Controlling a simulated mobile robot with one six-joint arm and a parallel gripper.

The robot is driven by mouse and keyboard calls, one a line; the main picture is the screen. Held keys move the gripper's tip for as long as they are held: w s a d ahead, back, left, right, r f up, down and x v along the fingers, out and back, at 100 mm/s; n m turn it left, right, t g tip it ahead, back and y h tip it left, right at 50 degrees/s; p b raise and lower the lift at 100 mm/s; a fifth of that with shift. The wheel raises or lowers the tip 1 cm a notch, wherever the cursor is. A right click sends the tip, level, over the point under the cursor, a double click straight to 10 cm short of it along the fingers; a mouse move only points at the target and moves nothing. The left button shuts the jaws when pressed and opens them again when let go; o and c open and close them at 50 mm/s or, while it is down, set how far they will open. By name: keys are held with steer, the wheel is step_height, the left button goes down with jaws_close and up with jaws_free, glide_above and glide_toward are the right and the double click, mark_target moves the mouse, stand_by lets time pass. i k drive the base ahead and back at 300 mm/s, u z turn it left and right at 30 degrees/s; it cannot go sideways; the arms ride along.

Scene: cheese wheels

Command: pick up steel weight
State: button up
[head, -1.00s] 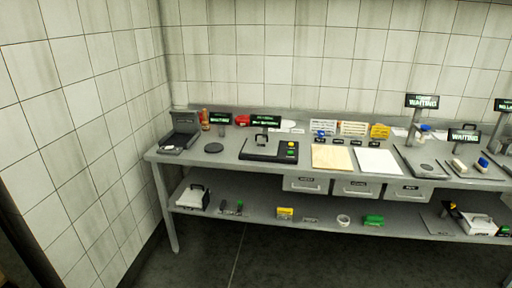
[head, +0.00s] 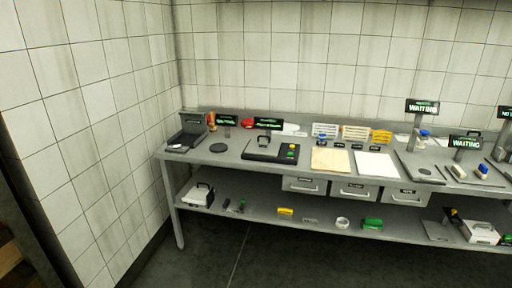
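I cannot single out a steel weight with certainty at this distance. A flat dark grey disc (head: 218,148) lies on the grey workbench (head: 208,157) near its left end. To its right stands a black device (head: 268,152) with green and orange buttons and a dark handle-shaped part (head: 265,137) on top. An open dark case (head: 186,140) with a small pale round thing (head: 175,146) in or at it stands at the bench's left end. My gripper is not in view.
A tan board (head: 330,159) and a white board (head: 375,165) lie mid-bench, above drawers (head: 354,191). The floor (head: 270,262) in front looks clear.

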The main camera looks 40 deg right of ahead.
mark_target(262, 144)
steer(key=z, duration=0.15)
steer(key=i, duration=0.95)
steer(key=u, duration=0.05)
